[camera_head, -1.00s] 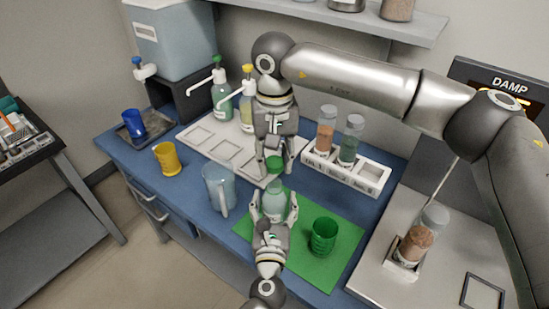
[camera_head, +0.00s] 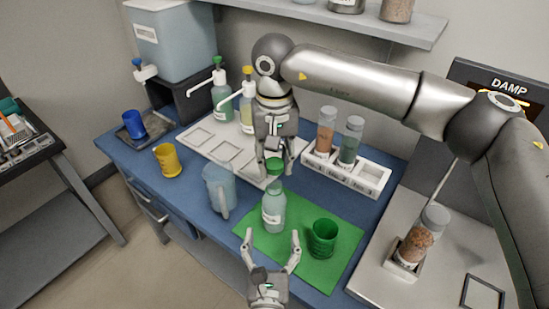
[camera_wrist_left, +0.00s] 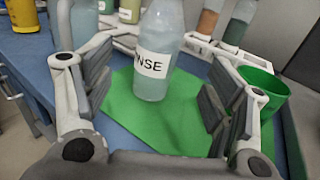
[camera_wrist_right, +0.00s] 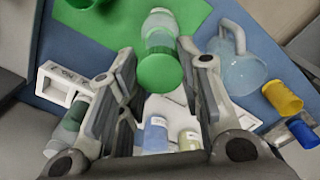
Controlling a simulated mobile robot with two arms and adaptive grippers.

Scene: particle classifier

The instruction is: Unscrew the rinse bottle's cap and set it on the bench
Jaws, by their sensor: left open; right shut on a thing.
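The rinse bottle (camera_head: 273,212) is pale green and stands upright on the green mat (camera_head: 345,240); its label shows in the left wrist view (camera_wrist_left: 153,65). The green cap (camera_head: 274,165) is between the fingertips of my right gripper (camera_head: 276,169), which is shut on it from above. The cap also shows in the right wrist view (camera_wrist_right: 160,73), in line with the bottle; I cannot tell whether it is clear of the neck. My left gripper (camera_head: 271,238) is open and empty, in front of the bottle and apart from it. The blue bench (camera_head: 195,200) lies below.
A green cup (camera_head: 323,240) stands right of the bottle. A clear jug (camera_head: 219,190) and a yellow cup (camera_head: 167,160) stand to the left. A white rack (camera_head: 345,175) with jars and a white tray (camera_head: 200,137) are behind. Bench around the jug is clear.

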